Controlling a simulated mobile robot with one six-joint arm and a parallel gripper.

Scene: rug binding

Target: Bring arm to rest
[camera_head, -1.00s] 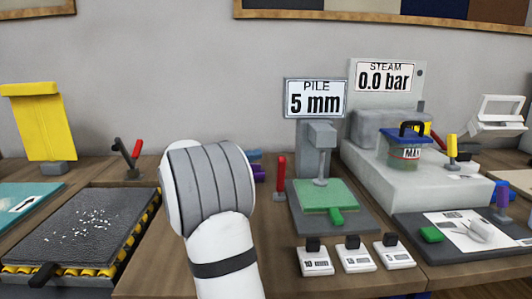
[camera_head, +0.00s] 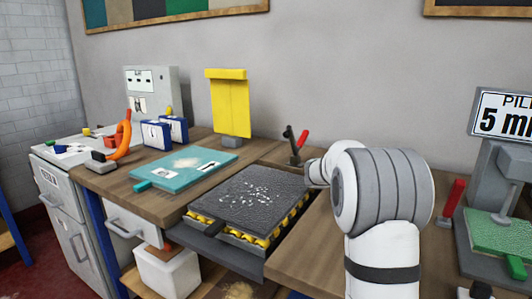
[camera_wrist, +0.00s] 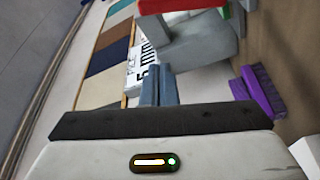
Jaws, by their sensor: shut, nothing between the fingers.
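My arm (camera_head: 382,190) stands raised at the right of the head view, in front of the bench, with a further link behind it to the left. My gripper (camera_wrist: 156,86) shows in the wrist view, where its two blue-grey fingers are together and hold nothing. It points towards the wall side, near the pile gauge sign (camera_wrist: 141,66). The gripper itself is hidden behind the arm in the head view.
A dark mat with white specks (camera_head: 248,200) lies on a yellow-edged tray left of my arm. A teal board (camera_head: 185,168), a yellow stand (camera_head: 229,105) and an orange-handled tool (camera_head: 122,140) are farther left. A purple brush (camera_wrist: 262,92) is near the gripper.

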